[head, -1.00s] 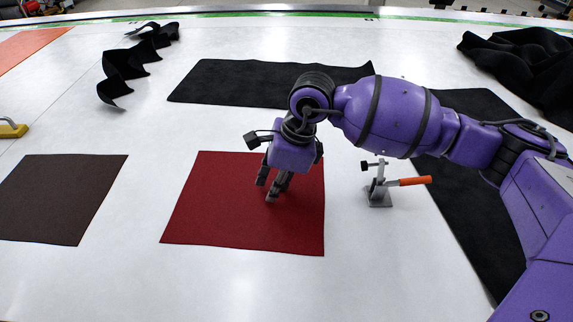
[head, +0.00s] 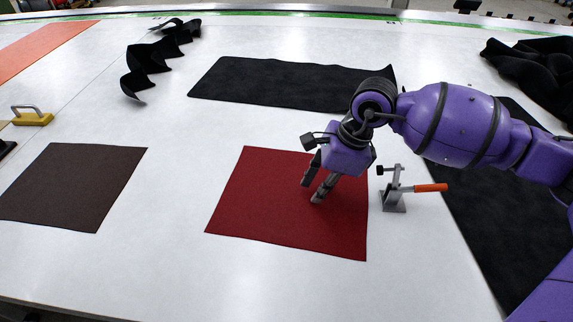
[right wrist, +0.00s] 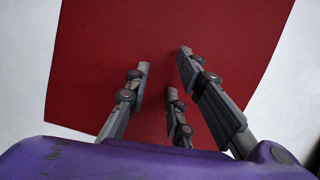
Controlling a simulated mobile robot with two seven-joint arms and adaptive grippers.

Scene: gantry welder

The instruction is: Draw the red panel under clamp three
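The red panel (head: 265,200) lies flat on the white table; it also fills much of the right wrist view (right wrist: 230,50). My right gripper (head: 312,192) points down at the panel's right half. Its fingers are spread apart with no fold of cloth between them, and the tips look to be at or just above the cloth; contact is not clear. A grey clamp with an orange handle (head: 394,190) stands just right of the panel's right edge, with a narrow white gap between. No number shows on it. My left gripper is out of view.
A dark brown panel (head: 75,185) lies to the left, with bare table (head: 180,190) between it and the red one. Black cloth pieces lie behind (head: 280,85) and to the right (head: 480,190). A yellow handled block (head: 33,118) sits at the far left.

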